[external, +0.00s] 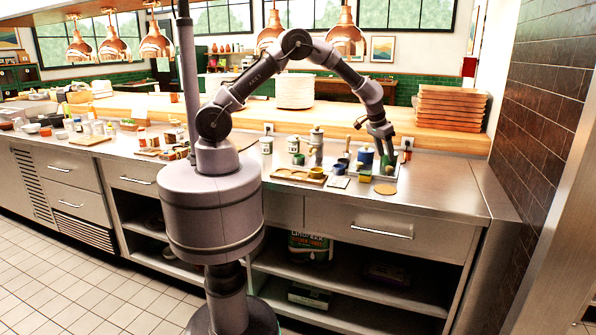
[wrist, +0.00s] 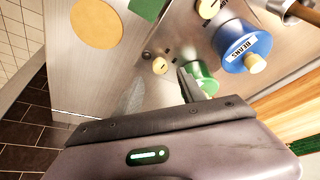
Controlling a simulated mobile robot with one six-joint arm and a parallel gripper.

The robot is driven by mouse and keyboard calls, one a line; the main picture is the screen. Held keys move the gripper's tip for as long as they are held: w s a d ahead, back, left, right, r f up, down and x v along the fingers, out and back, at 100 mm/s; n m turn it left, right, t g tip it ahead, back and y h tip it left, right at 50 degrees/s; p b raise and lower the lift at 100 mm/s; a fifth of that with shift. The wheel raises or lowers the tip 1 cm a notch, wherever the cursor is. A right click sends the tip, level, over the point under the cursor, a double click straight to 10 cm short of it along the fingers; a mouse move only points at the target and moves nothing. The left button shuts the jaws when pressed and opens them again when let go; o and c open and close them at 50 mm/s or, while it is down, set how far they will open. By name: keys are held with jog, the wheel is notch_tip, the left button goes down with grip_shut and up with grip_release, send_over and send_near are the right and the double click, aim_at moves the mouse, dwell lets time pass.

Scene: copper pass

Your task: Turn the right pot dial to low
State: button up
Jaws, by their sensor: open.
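My gripper (external: 386,158) reaches down over the right end of the steel counter, beside the blue pot (external: 366,156). In the wrist view, the dark fingers of my gripper (wrist: 188,82) point at the pot station, beside a small green pot (wrist: 204,80). A cream dial (wrist: 160,66) sits on the steel face in front of the green pot, with small marks around it. The dial is a short way up and left of the fingers, apart from them. The gripper is open and seems empty.
A tan disc (external: 385,188) lies on the counter in front of the station. A tray with jars (external: 299,175) stands to the left. Stacked wooden trays (external: 450,107) stand on the ledge behind. The counter's right end (external: 445,190) is clear.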

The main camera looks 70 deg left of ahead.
aim_at(389, 167)
jog(key=b+x, duration=0.1)
jog(key=x, duration=0.5)
grip_shut()
